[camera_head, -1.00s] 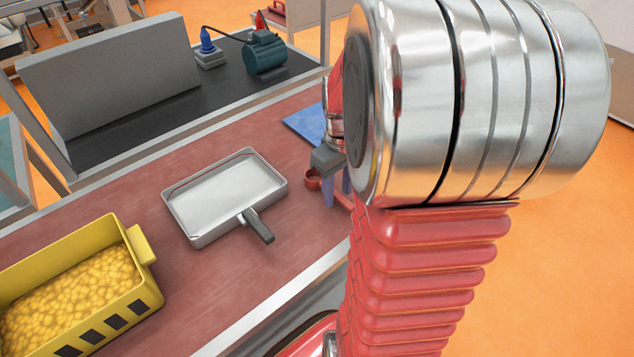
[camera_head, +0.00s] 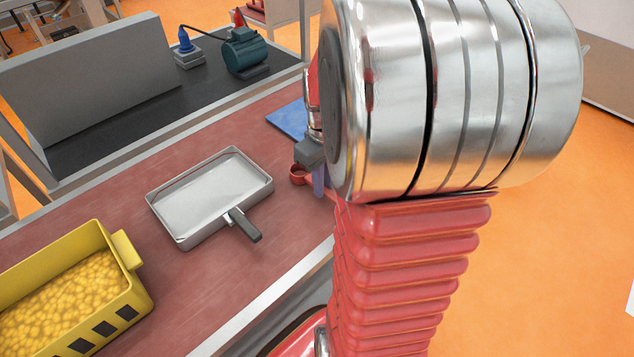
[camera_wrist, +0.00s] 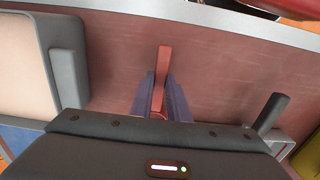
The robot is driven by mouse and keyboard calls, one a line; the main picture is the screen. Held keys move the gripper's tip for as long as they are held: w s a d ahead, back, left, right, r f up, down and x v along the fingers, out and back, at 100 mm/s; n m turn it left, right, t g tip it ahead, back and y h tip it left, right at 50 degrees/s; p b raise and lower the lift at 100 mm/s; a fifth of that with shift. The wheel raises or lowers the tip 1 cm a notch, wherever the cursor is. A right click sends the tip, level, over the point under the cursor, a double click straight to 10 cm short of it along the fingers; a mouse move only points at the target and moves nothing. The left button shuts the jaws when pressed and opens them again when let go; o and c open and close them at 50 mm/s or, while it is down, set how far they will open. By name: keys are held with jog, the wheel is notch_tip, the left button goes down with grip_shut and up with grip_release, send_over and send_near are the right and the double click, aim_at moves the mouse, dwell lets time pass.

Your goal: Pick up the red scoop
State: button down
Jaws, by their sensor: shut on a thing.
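The red scoop (camera_head: 298,174) shows in the head view as a small round red cup beside my gripper (camera_head: 318,180), near the right part of the red bench top. In the wrist view its red handle (camera_wrist: 161,80) stands between the two purple-blue fingers of my gripper (camera_wrist: 160,95). The fingers are shut on the handle. The scoop's cup is mostly hidden behind the gripper housing in the wrist view. I cannot tell whether the scoop touches the bench. My arm hides part of the gripper in the head view.
A metal tray with a dark handle (camera_head: 211,195) lies left of the scoop. A yellow bin (camera_head: 135,300) of yellow lumps stands at the front left. A blue mat (camera_head: 288,119) lies behind the gripper. Bare red bench (camera_head: 280,225) lies between tray and front edge.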

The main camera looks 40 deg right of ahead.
notch_tip(320, 180, up, 10)
jog(key=shift+f, duration=0.25)
dwell(0.7)
